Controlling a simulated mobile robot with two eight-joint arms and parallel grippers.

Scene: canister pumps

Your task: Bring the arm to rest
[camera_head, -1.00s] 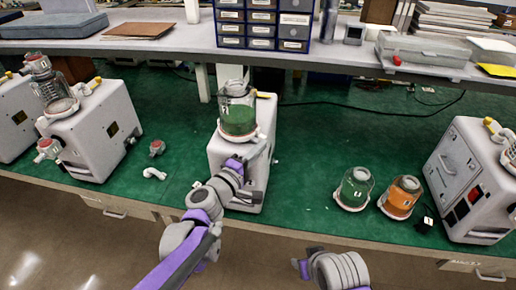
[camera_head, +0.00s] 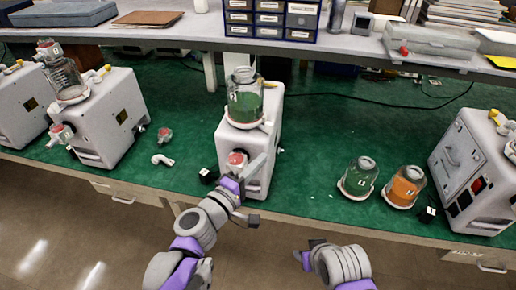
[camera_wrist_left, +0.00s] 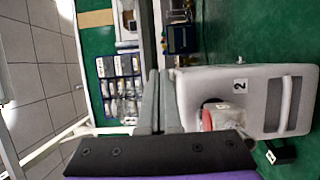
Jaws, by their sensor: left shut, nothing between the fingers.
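My left gripper (camera_head: 262,162) is in front of the middle pump (camera_head: 270,130) in the head view. Its fingers are shut and empty, and they also show pressed together in the left wrist view (camera_wrist_left: 161,95). The middle pump carries a glass jar with green contents (camera_head: 245,106) on top and a red-and-white fitting (camera_head: 237,159) on its front. In the left wrist view this pump (camera_wrist_left: 262,100) bears a label "2", with the red fitting (camera_wrist_left: 207,118) beside the fingers. I cannot tell whether the fingers touch the pump.
Green (camera_head: 356,178) and orange (camera_head: 404,187) jars stand right of the middle pump. Another pump (camera_head: 475,165) is at the far right, others (camera_head: 105,115) at the left. A white elbow pipe (camera_head: 162,160) lies on the green bench. A drawer unit (camera_head: 270,18) stands on the shelf behind.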

